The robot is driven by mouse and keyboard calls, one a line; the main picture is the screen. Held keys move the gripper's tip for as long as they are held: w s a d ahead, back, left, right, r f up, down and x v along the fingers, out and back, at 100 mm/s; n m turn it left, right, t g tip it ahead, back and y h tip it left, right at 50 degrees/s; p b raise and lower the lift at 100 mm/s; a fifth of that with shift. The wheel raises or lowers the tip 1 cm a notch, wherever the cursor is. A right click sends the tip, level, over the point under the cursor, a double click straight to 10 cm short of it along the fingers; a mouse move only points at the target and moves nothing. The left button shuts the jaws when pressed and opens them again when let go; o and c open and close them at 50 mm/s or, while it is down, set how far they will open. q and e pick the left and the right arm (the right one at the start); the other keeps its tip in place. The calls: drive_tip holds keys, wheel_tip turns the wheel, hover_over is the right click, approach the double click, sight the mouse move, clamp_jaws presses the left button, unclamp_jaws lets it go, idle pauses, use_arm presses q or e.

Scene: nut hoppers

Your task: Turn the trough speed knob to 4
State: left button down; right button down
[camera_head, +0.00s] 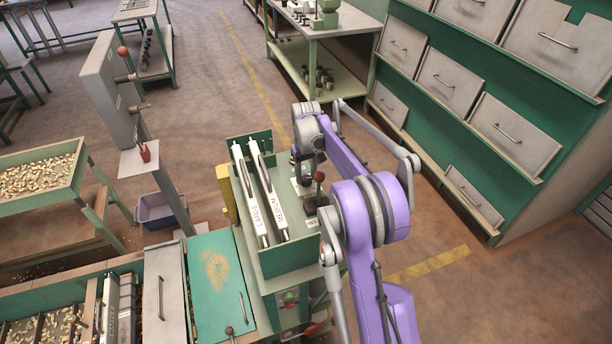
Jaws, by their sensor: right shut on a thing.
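My right gripper (302,178) points down at the right side of the green machine (270,258), beside its slanted white rails. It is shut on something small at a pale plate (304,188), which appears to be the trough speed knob. The knob itself is mostly hidden by the gripper and wrist, so its pointer and numbers cannot be read. A lever with a dark red ball (319,177) stands just right of the gripper, close to my purple arm. My left gripper is not in view.
Two white rails labelled LARGE (249,205) and MEDIUM (268,190) lie left of the gripper. A green button box (290,298) is at the machine's front. Drawer cabinets (480,110) stand at the right. A nut tray (40,172) is at the left. Floor behind the machine is clear.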

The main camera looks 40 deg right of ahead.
sight(306, 178)
drive_tip(key=m, duration=0.4)
drive_tip(key=shift+m, duration=0.3)
drive_tip(key=shift+m+b, duration=0.4)
drive_tip(key=shift+m, duration=2.2)
drive_tip(key=shift+c, duration=1.9)
unclamp_jaws()
wheel_tip(306, 178, up, 11)
drive_tip(key=shift+p, duration=0.3)
